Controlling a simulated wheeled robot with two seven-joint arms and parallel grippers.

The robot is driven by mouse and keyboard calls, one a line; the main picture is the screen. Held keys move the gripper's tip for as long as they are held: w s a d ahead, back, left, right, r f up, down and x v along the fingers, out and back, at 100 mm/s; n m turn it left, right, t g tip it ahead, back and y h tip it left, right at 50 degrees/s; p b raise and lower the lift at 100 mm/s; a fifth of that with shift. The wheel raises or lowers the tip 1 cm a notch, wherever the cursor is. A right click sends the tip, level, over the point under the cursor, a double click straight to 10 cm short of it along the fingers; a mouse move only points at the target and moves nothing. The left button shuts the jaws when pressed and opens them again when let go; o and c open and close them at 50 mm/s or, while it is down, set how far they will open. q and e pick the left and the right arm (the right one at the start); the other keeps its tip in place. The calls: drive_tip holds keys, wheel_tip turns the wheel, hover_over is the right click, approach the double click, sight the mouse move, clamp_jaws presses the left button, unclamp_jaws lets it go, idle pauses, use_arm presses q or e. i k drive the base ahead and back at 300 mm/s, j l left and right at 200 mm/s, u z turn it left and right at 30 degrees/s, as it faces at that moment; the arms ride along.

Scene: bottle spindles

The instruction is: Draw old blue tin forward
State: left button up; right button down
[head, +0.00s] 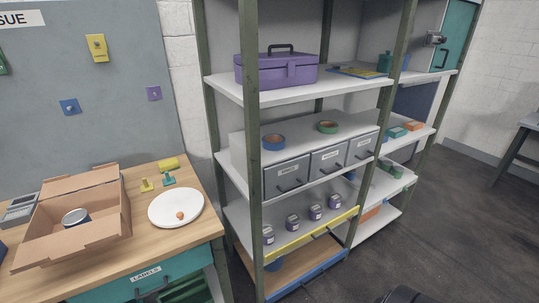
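Several small dark blue-purple tins with pale labels stand in a row on the lower shelf with the yellow front edge; the front-left tin (268,236) is partly behind the post, and others follow to the right, such as the right-end tin (334,202). A dark blue tin with a silver lid (75,217) sits in an open cardboard box (105,238) on the wooden bench. I cannot tell which tin is the old one. Neither of my grippers is in view.
The green shelf post (254,150) stands in front of the shelves. Three grey drawers (288,178) fill the shelf above the tins. A white plate (176,208) with a small orange-brown item lies on the bench. Dark floor (440,220) is open at right.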

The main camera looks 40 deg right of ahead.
sight(349, 175)
drive_tip(key=z, duration=2.1)
drive_tip(key=i+l+z, duration=0.3)
drive_tip(key=i+l, duration=0.15)
drive_tip(key=i+l+z, duration=0.25)
drive_tip(key=i, duration=0.35)
drive_tip(key=i+l+z, duration=0.3)
drive_tip(key=i, duration=0.25)
drive_tip(key=i+z, duration=0.3)
drive_tip(key=i, duration=0.25)
